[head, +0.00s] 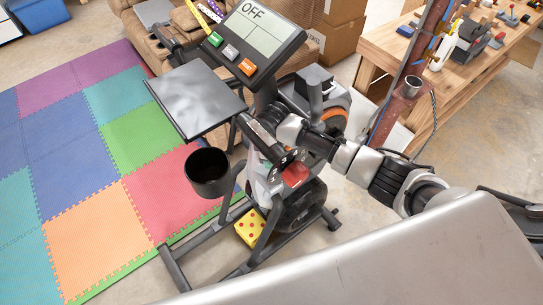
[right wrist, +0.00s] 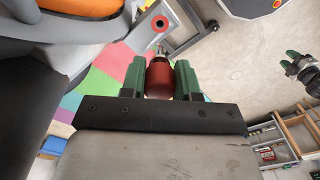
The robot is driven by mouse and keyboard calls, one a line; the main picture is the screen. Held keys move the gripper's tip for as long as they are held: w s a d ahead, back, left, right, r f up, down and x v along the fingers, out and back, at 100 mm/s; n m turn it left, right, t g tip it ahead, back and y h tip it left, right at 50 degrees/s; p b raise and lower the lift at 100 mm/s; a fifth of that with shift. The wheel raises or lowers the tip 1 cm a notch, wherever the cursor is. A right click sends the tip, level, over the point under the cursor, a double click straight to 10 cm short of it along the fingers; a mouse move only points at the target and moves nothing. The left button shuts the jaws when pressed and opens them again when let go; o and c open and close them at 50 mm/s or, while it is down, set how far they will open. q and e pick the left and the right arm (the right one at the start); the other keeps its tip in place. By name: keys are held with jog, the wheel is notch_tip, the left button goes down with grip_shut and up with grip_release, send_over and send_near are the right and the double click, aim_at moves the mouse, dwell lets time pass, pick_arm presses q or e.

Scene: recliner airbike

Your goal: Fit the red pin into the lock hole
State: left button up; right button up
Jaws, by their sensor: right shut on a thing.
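The red pin (right wrist: 159,79) is between the green fingers of my right gripper (right wrist: 160,80) in the right wrist view. My right gripper is shut on it, and its metal tip points away from the gripper. A red ring with a dark centre (right wrist: 159,23), which looks like the lock hole, is on a pale part of the bike just beyond the tip. The tip looks apart from it, but the depth is unclear. In the head view my right arm reaches to the exercise bike, and a red patch (head: 296,174) shows near its end. What looks like my left gripper (right wrist: 291,62) is at the right edge of the wrist view; its opening is unclear.
The bike's console (head: 254,39) reads OFF. A dark tray (head: 195,98) and a black cup holder (head: 208,172) stick out at left. A rusty post (head: 395,100) stands right of the bike, before a wooden workbench (head: 470,70). Coloured mats (head: 60,150) cover the left floor.

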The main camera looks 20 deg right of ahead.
jog(key=shift+d+r, duration=0.1)
jog(key=shift+d, duration=0.05)
notch_tip(320, 180, down, 4)
jog(key=shift+f+b, duration=0.1)
jog(key=shift+b, duration=1.1)
jog(key=shift+f+b, duration=0.55)
jog(key=shift+f, duration=0.35)
jog(key=shift+p, duration=0.75)
jog(key=shift+f+b, duration=1.65)
jog(key=shift+f, duration=0.65)
jog(key=o, duration=1)
